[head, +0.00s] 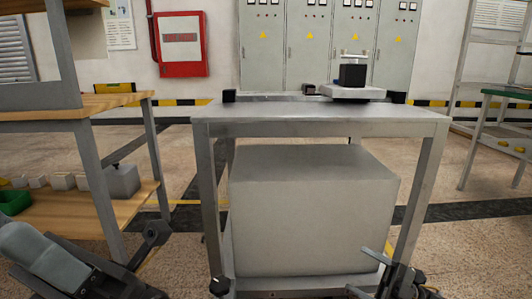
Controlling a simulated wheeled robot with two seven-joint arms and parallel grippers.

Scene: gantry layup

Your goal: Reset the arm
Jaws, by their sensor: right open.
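My right gripper (372,275) is at the bottom edge, in front of the lower right of the metal table. It is open, with nothing seen between its fingers, and the frame cuts off part of it. My left arm (50,262) comes in at the lower left, beside the wooden shelf unit.
A grey metal table (320,128) stands ahead, with a large grey box (300,215) beneath. On its top is a pale plate (352,92) bearing a black block (352,75). A wooden shelf unit (90,108) is left. Floor shows between them.

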